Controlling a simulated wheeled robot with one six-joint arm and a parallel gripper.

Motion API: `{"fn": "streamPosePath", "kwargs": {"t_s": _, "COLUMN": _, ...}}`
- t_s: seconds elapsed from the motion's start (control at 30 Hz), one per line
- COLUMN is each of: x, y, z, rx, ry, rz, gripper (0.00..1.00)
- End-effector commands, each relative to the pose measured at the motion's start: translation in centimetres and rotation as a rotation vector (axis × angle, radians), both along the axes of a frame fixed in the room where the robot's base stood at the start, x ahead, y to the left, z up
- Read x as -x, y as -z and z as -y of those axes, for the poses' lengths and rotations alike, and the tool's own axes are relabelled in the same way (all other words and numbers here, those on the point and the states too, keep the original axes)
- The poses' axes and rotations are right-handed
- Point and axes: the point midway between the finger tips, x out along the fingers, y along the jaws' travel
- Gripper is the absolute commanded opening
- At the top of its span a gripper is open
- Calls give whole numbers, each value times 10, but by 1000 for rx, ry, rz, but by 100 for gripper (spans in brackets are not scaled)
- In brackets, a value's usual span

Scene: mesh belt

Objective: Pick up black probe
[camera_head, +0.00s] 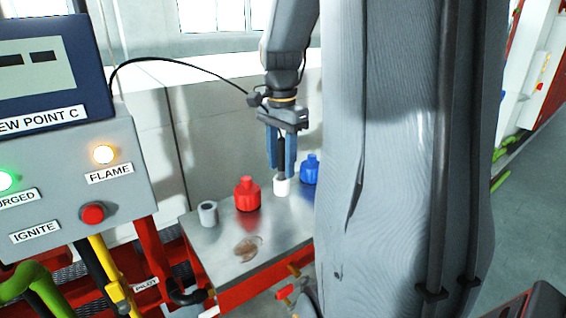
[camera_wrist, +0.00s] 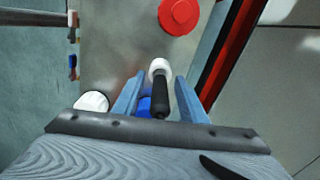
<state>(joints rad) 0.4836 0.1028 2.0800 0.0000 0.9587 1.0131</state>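The black probe (camera_wrist: 159,100) stands in a white round holder (camera_wrist: 159,66) on a metal table. In the head view the probe (camera_head: 282,152) shows as a dark upright strip above the white holder (camera_head: 282,186). My gripper (camera_head: 281,165) points down from above, its two blue fingers on either side of the probe. In the wrist view my gripper (camera_wrist: 160,97) is open, with gaps between the probe and both fingers. The probe's lower end is hidden in the holder.
A red bottle (camera_head: 247,195) stands left of the holder and a blue bottle (camera_head: 310,169) right of it. A grey cup (camera_head: 208,214) is at the table's left. A white-capped object (camera_wrist: 92,101) stands beside the left finger. A control panel (camera_head: 70,150) rises at left.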

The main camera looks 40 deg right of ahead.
Motion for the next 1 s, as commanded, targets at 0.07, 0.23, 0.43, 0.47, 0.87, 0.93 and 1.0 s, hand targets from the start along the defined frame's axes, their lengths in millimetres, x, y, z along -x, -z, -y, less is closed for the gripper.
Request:
{"fn": "streamPosePath", "kwargs": {"t_s": 0.07, "x": 0, "y": 4, "z": 0, "rx": 0, "ry": 0, "rz": -1, "gripper": 38}}
{"fn": "streamPosePath", "kwargs": {"t_s": 0.23, "x": 0, "y": 6, "z": 0, "rx": 0, "ry": 0, "rz": 1, "gripper": 38}}
{"fn": "streamPosePath", "kwargs": {"t_s": 0.43, "x": 0, "y": 5, "z": 0, "rx": 0, "ry": 0, "rz": 0, "gripper": 15}}
{"fn": "streamPosePath", "kwargs": {"t_s": 0.47, "x": 0, "y": 5, "z": 0, "rx": 0, "ry": 0, "rz": 0, "gripper": 10}}
{"fn": "streamPosePath", "kwargs": {"t_s": 0.87, "x": 0, "y": 1, "z": 0, "rx": 1, "ry": 0, "rz": 2, "gripper": 0}}
{"fn": "streamPosePath", "kwargs": {"t_s": 0.93, "x": -1, "y": -7, "z": 0, "rx": 2, "ry": 0, "rz": 3, "gripper": 0}}
{"fn": "streamPosePath", "kwargs": {"t_s": 1.0, "x": -1, "y": -18, "z": 0, "rx": 3, "ry": 0, "rz": 5, "gripper": 0}}
